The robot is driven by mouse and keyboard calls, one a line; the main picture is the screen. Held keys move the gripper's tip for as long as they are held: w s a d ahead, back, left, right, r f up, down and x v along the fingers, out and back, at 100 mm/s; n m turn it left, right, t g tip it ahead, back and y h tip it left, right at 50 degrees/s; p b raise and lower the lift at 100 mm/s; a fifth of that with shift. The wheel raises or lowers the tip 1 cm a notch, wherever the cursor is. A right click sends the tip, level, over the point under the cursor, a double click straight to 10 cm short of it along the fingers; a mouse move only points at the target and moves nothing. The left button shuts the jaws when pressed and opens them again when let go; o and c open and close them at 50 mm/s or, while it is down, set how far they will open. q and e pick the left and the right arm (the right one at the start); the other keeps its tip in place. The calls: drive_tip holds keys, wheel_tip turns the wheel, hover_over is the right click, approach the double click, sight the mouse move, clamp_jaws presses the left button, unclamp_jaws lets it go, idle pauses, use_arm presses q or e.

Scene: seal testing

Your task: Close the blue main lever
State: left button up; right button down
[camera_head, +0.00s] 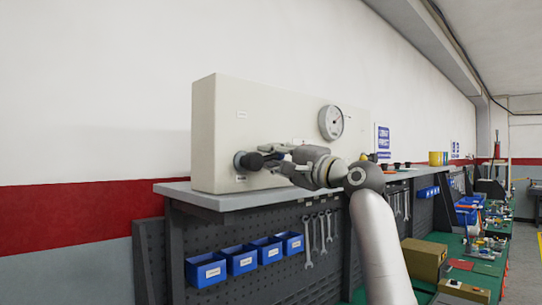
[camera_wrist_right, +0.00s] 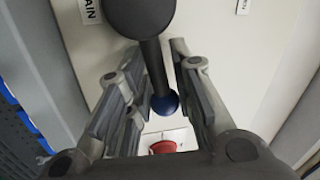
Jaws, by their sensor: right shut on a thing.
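The blue main lever shows in the right wrist view as a dark rod with a blue ball end (camera_wrist_right: 165,103), running from a round dark hub (camera_wrist_right: 140,15). In the head view its round hub (camera_head: 241,160) sits on the front of the pale test box (camera_head: 290,112), partly covered by my gripper. My right gripper (camera_head: 272,151) is at the lever, its fingers on both sides of the rod, shut on it. In the right wrist view the blue ball lies between the finger pads. My left gripper is in neither view.
A round gauge (camera_head: 331,122) is on the box front, right of my gripper. A red round part (camera_wrist_right: 163,147) shows beyond the ball in the wrist view. The box stands on a grey shelf (camera_head: 230,199), above blue bins (camera_head: 206,271) and hanging wrenches (camera_head: 307,242).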

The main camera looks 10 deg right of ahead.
drive_tip(key=shift+d+f+m+h, duration=0.1)
drive_tip(key=shift+f+m+h, duration=0.35)
drive_tip(key=shift+m, duration=0.85)
drive_tip(key=shift+f+t+b, duration=0.2)
drive_tip(key=shift+t+b, duration=0.1)
drive_tip(key=c, duration=1.5)
unclamp_jaws()
drive_tip(key=shift+d, duration=0.1)
drive_tip(key=v, duration=1.2)
drive_tip(key=shift+w+f, duration=0.15)
